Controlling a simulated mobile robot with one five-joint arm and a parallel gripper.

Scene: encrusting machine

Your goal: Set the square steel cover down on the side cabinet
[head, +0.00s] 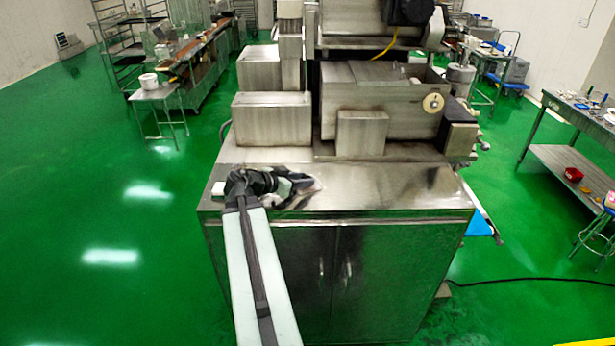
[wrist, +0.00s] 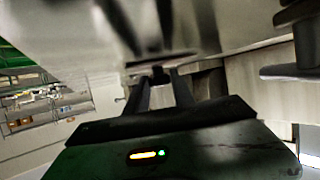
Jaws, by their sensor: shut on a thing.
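My gripper (head: 291,186) reaches over the left front part of the steel cabinet top (head: 405,188). In the wrist view my gripper (wrist: 160,78) has its two dark fingers close together, shut on the edge of a grey steel piece, which I take to be the square steel cover (wrist: 160,61). Most of the cover's outline is blurred in the wrist view. In the head view my gripper and arm hide much of that spot, and I cannot tell whether the cover touches the cabinet top.
The encrusting machine (head: 385,95) with steel boxes (head: 270,119) stands behind on the cabinet. A small steel block (head: 361,133) stands at its front. The right front of the top is clear. A table (head: 585,165) stands far right; green floor (head: 100,210) is open at left.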

